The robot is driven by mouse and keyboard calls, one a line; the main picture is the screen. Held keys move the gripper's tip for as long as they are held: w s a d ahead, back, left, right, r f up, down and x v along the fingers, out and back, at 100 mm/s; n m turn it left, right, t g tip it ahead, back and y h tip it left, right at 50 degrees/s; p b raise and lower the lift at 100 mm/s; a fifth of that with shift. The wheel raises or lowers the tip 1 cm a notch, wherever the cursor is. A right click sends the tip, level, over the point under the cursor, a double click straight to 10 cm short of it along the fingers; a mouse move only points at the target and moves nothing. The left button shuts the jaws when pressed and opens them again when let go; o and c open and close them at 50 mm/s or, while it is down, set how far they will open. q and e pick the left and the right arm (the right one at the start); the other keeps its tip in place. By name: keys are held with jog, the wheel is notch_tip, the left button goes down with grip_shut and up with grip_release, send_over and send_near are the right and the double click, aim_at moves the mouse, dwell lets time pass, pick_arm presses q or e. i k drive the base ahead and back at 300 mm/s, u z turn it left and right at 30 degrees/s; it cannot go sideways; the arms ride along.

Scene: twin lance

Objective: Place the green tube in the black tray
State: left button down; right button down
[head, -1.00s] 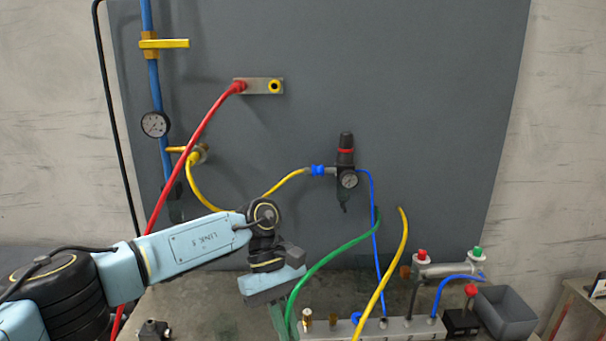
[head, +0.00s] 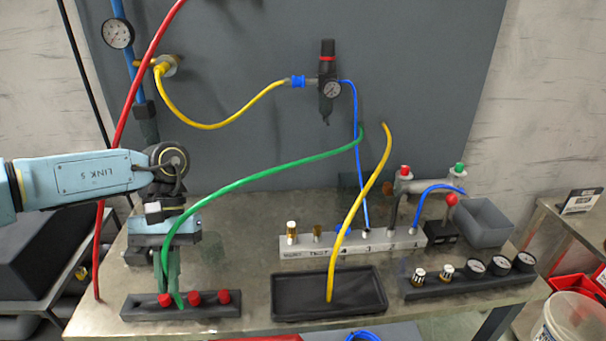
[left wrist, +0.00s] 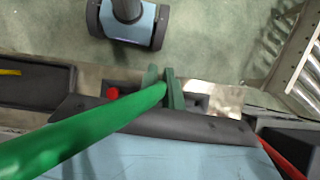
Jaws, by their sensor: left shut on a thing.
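The green tube (head: 260,171) hangs in an arc from the upper right of the head view down to my left gripper (head: 174,290). My left gripper is shut on the tube near its lower end, low over or behind the black rack with red knobs. In the left wrist view the tube (left wrist: 85,131) runs up to the green fingers (left wrist: 164,88). The tube's very tip is hidden or hard to make out. The black tray (head: 300,289) lies on the bench to the right of the gripper, and also shows in the left wrist view (left wrist: 30,98). My right gripper is not visible.
A yellow tube (head: 357,203) curves down with its lower end in the tray. The knob rack (head: 212,312) stands left of the tray, a grey manifold (head: 300,249) behind it, a gauge rack (head: 455,286) to its right. A grey bin (head: 484,238) stands back right.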

aim_at(324, 285)
jog(key=u, duration=2.2)
jog(key=k, duration=1.5)
jog(key=z, duration=1.95)
jog(key=i, duration=1)
jog(key=z, duration=0.05)
